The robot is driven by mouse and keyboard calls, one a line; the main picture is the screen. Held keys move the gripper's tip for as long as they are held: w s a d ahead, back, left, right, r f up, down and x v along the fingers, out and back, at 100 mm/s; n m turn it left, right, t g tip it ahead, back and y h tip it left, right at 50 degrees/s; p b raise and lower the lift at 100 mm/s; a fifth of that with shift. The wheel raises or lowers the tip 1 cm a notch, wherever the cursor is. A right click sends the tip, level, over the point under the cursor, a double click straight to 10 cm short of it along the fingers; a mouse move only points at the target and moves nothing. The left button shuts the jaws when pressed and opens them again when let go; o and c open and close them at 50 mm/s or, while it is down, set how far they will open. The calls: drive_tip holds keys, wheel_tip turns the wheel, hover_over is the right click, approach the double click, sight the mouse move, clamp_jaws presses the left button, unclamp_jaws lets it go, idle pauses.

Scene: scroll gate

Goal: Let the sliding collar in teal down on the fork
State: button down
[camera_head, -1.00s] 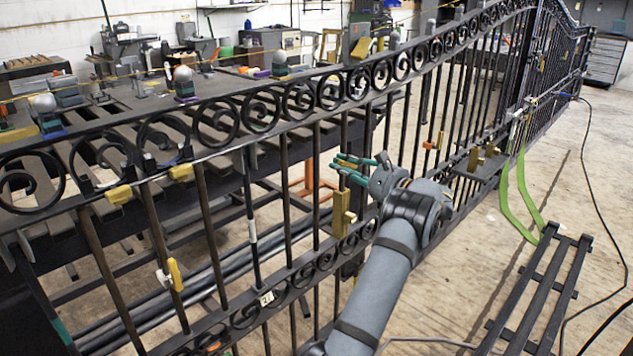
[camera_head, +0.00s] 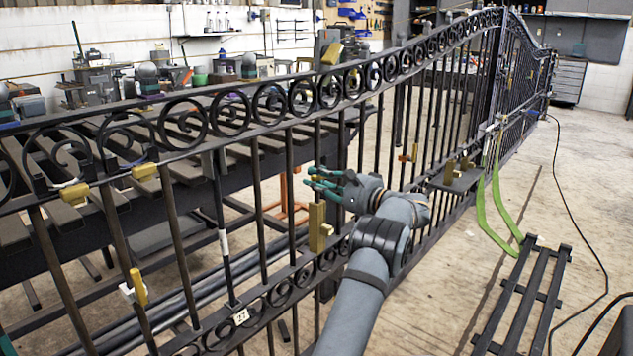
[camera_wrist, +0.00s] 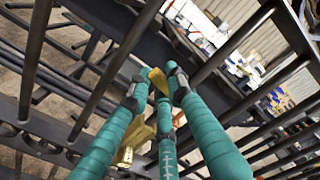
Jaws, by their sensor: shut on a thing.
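My gripper (camera_head: 322,184), with teal fingers, is at an upright bar of the black scroll gate (camera_head: 232,113), just above a brass-yellow block (camera_head: 318,228) on that bar. In the wrist view my gripper (camera_wrist: 158,91) has its fingertips close around a small yellow piece (camera_wrist: 157,79), shut on it. More yellow metal (camera_wrist: 131,146) shows behind the fingers. I cannot make out a teal collar apart from my teal fingers, which cover much of the grip. I cannot tell which yellow part is the fork.
Other yellow fittings (camera_head: 139,287) sit along the gate's bars. A slatted dark workbench (camera_head: 40,230) stands behind the gate. Green straps (camera_head: 502,215) and a black slatted frame (camera_head: 527,295) are on the right floor. Open floor lies between the gate and that frame.

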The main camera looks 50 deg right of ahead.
drive_tip(key=c, duration=1.6)
unclamp_jaws()
drive_tip(key=shift+o, duration=0.3)
drive_tip(key=shift+r, duration=0.1)
